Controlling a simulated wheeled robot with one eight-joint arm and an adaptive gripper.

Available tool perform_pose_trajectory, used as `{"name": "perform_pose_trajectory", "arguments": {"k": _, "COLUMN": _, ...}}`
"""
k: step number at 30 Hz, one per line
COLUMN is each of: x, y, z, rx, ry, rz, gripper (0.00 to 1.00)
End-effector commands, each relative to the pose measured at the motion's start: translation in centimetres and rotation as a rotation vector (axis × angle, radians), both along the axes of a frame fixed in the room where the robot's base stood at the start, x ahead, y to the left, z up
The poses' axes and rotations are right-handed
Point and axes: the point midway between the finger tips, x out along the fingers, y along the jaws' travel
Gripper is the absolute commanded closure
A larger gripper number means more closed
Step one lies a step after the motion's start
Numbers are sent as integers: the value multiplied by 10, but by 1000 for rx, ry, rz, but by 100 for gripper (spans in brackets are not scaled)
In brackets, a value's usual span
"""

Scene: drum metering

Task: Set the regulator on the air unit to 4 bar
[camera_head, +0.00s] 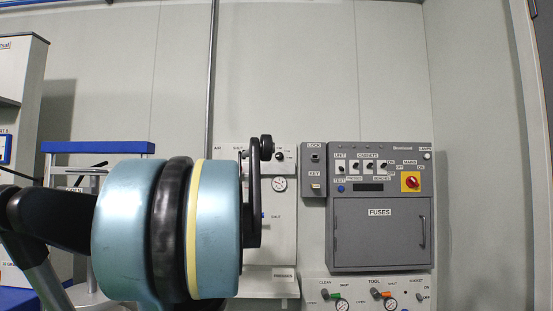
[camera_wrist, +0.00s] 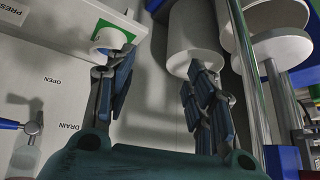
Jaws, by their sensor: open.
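In the head view, the pale air unit panel (camera_head: 285,225) stands behind my arm, which hides its left part. A small round gauge (camera_head: 279,184) shows on it, too small to read. In the wrist view, my gripper (camera_wrist: 160,68) is open, with nothing between its fingers. A white ring-like part (camera_wrist: 108,40) with a green patch behind it is by the left finger's tip. A pale cylinder (camera_wrist: 194,38) is just beyond the right finger; I cannot tell whether it touches. I cannot tell which part is the regulator, and its setting is not legible.
A blue-handled tap (camera_wrist: 28,124) is at the wrist view's left, near OPEN and DRAIN labels. A metal post (camera_wrist: 255,85) and stacked pale discs (camera_wrist: 282,45) stand at right. In the head view, a grey fuse cabinet (camera_head: 380,235) and a CLEAN/TOOL panel (camera_head: 365,285) are at right.

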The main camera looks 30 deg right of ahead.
Motion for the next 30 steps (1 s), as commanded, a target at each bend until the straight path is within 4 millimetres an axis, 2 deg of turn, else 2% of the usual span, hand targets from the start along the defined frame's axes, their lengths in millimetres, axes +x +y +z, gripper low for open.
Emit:
{"name": "perform_pose_trajectory", "arguments": {"k": 1, "x": 19, "y": -23, "z": 35, "rx": -6, "ry": -42, "rz": -31, "gripper": 51}}
{"name": "perform_pose_trajectory", "arguments": {"k": 3, "x": 41, "y": -54, "z": 81, "rx": -20, "ry": -105, "rz": -67, "gripper": 51}}
{"name": "perform_pose_trajectory", "arguments": {"k": 7, "x": 72, "y": -117, "z": 165, "rx": -59, "ry": -219, "rz": -145, "gripper": 51}}
{"name": "perform_pose_trajectory", "arguments": {"k": 11, "x": 88, "y": -187, "z": 245, "rx": -117, "ry": -324, "rz": -231, "gripper": 51}}
{"name": "perform_pose_trajectory", "arguments": {"k": 12, "x": 90, "y": -208, "z": 268, "rx": -137, "ry": -353, "rz": -259, "gripper": 51}}
{"name": "perform_pose_trajectory", "arguments": {"k": 15, "x": 89, "y": -258, "z": 318, "rx": -187, "ry": -417, "rz": -326, "gripper": 51}}
{"name": "perform_pose_trajectory", "arguments": {"k": 18, "x": 83, "y": -297, "z": 355, "rx": -232, "ry": -463, "rz": -380, "gripper": 51}}
{"name": "perform_pose_trajectory", "arguments": {"k": 22, "x": 75, "y": -329, "z": 385, "rx": -271, "ry": -498, "rz": -427, "gripper": 51}}
{"name": "perform_pose_trajectory", "arguments": {"k": 26, "x": 72, "y": -342, "z": 397, "rx": -289, "ry": -513, "rz": -447, "gripper": 51}}
{"name": "perform_pose_trajectory", "arguments": {"k": 30, "x": 81, "y": -349, "z": 394, "rx": -290, "ry": -515, "rz": -447, "gripper": 51}}
